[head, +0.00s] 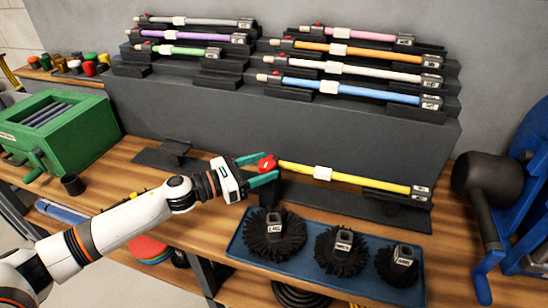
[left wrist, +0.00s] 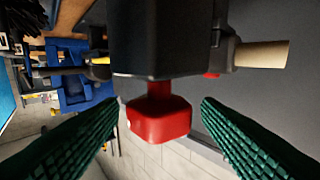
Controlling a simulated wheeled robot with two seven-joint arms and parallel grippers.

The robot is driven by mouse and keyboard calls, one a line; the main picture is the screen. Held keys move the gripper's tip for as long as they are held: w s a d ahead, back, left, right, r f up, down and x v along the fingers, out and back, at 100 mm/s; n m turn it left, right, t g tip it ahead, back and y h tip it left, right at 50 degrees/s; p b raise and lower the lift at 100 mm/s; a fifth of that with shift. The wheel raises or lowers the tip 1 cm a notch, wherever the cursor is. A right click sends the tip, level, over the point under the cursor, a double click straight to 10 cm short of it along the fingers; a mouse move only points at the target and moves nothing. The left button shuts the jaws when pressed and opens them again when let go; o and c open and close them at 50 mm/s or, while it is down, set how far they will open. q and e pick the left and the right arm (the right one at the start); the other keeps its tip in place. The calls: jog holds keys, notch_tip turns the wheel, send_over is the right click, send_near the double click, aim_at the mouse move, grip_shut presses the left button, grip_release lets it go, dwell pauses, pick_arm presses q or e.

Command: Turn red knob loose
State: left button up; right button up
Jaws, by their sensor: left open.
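The red knob (head: 267,163) is at the left end of the yellow rod (head: 375,184), which lies on a low black stand (head: 340,209) on the bench. My left gripper (head: 271,169) is at the knob with its teal fingers apart. In the left wrist view the red knob (left wrist: 158,121) sits on a short red stem under a black block (left wrist: 165,40). It is between the two open fingers (left wrist: 160,122), with a visible gap on each side. A pale rod end (left wrist: 262,54) sticks out of the block. My right gripper is not in view.
A blue tray (head: 232,250) with three black brushes lies in front of the stand. Several coloured rods rest on a stepped grey rack (head: 225,100) behind. A green box (head: 85,135) is at left, and a black cylinder on a blue frame (head: 495,180) at right.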

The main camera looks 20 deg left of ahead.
aim_at(274, 163)
pick_arm(q)
jog(key=x, duration=0.2)
jog(key=shift+w+d+r, duration=0.1)
jog(key=shift+w+d, duration=0.05)
jog(key=shift+d, duration=0.05)
jog(key=shift+w+d, duration=0.35)
jog(key=c, duration=1)
jog(key=shift+o, duration=0.2)
jog(key=shift+p, duration=0.3)
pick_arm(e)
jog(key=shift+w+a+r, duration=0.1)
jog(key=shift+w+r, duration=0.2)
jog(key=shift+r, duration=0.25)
